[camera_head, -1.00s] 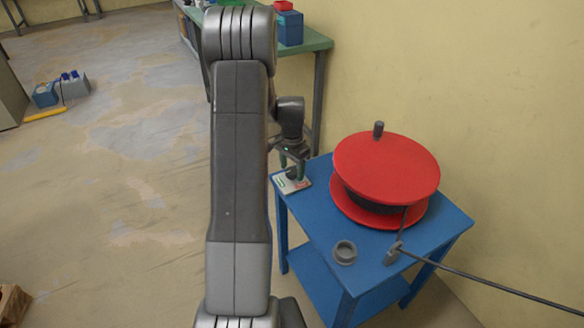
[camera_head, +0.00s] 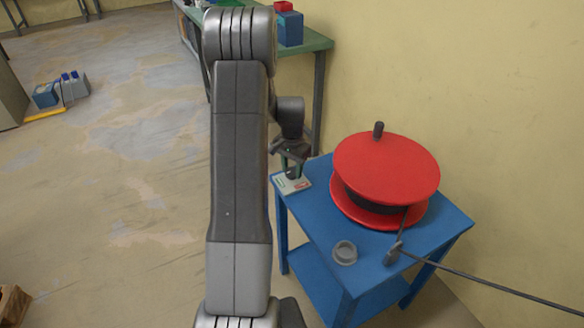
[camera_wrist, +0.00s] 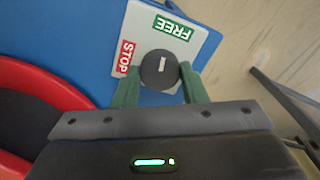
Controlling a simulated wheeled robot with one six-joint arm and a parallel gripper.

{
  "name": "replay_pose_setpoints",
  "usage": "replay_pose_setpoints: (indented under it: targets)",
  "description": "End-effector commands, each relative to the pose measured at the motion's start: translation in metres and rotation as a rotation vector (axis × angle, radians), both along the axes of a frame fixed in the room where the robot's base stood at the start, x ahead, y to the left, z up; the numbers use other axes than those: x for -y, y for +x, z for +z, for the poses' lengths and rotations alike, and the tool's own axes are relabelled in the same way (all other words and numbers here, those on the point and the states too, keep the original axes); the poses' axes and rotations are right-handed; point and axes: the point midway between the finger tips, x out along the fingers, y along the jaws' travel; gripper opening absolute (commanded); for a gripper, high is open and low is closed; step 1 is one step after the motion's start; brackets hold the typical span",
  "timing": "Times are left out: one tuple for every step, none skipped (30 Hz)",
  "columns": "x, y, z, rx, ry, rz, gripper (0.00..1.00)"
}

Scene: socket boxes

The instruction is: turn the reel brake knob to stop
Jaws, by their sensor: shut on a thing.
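The reel brake knob (camera_wrist: 158,76) is a dark round knob with a short white mark, on a pale plate (camera_wrist: 143,24). In the wrist view, a green FREE label (camera_wrist: 173,28) is above and right of it, and a red STOP label (camera_wrist: 125,57) is to its left. The white mark points up in the picture, on the FREE side. My gripper (camera_wrist: 160,68) has its two green fingers shut on the knob, one on each side. In the head view my gripper (camera_head: 291,164) stands over the plate (camera_head: 292,185) at the blue table's left corner, largely covering the knob.
A red cable reel (camera_head: 386,163) stands on the blue table (camera_head: 318,225), right of the plate. A grey ring (camera_head: 344,253) and a cable clamp (camera_head: 393,253) with a dark cable sit near the front. A green bench (camera_head: 312,42) is behind.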

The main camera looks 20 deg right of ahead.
Motion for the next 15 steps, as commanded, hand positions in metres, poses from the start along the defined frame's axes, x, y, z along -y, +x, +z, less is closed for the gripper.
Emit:
replay_pose_setpoints:
  targets:
    - [0.0001,0.0003,0.0006,0.0,0.0,0.039,0.16]
    - [0.0,0.0004,0.0006,0.0,0.0,0.066,0.16]
    - [-0.0001,0.0004,0.0006,0.001,-0.001,0.103,0.16]
    - [-0.0001,0.0004,0.0006,0.0,0.0,0.131,0.16]
    - [-0.0001,0.0004,0.0006,0.001,-0.001,0.16,0.16]
    - [-0.0001,0.0005,0.0006,0.001,-0.001,0.198,0.16]
    - [-0.0001,0.0005,0.0006,0.001,-0.001,0.227,0.16]
    - [-0.0001,0.0005,0.0006,0.001,-0.001,0.256,0.16]
    - [-0.0002,0.0006,0.0006,0.001,-0.001,0.293,0.16]
    - [-0.0002,0.0006,0.0007,0.001,-0.001,0.322,0.16]
    - [-0.0002,0.0006,0.0006,0.001,-0.001,0.351,0.16]
    - [-0.0002,0.0007,0.0007,0.001,-0.001,0.389,0.16]
    - [-0.0002,0.0007,0.0007,0.001,-0.001,0.417,0.16]
    - [-0.0003,0.0006,0.0007,0.001,-0.001,0.446,0.16]
    - [-0.0004,0.0007,0.0007,0.001,-0.001,0.484,0.16]
